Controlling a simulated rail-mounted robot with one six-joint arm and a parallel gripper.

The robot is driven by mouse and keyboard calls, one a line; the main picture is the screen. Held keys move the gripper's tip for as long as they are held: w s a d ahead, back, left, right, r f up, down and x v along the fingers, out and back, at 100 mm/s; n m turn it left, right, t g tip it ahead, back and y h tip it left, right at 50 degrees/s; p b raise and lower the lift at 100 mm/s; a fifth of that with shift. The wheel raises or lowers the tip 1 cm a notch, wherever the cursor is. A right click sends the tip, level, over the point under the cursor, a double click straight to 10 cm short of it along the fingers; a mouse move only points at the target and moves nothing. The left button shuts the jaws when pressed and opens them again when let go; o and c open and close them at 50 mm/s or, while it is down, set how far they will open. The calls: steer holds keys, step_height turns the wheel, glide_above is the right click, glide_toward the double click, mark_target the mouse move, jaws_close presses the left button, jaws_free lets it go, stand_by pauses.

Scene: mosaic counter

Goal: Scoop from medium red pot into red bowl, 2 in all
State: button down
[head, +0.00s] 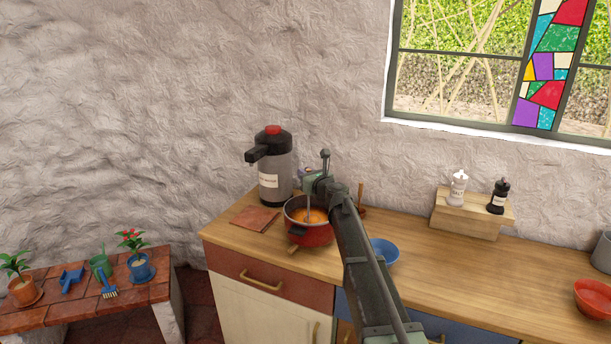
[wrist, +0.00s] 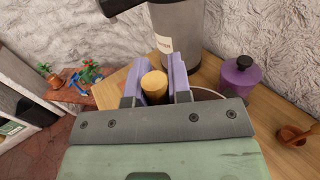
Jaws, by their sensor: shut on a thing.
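The red pot (head: 312,238) stands near the counter's left end with orange contents (head: 314,217) inside. My gripper (head: 312,184) is above the pot and shut on a ladle. The ladle's thin grey shaft (head: 309,212) goes down into the pot, and its scoop end is hidden. In the wrist view, the ladle's tan handle end (wrist: 154,84) sits between the purple fingers of my gripper (wrist: 166,82). The red bowl (head: 593,299) is at the far right of the counter, cut by the picture edge. Its inside looks empty.
A grey dispenser (head: 276,180) stands behind the pot, near a purple lidded jar (wrist: 240,76). A blue bowl (head: 384,250) is right of the pot, partly behind my arm. A wooden stand (head: 470,222) holds salt and pepper mills. Counter between the blue and red bowls is clear.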

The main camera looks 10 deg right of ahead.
step_height(320, 180, up, 11)
steer(key=p, duration=1)
steer(key=shift+f, duration=0.15)
steer(key=shift+d, duration=0.1)
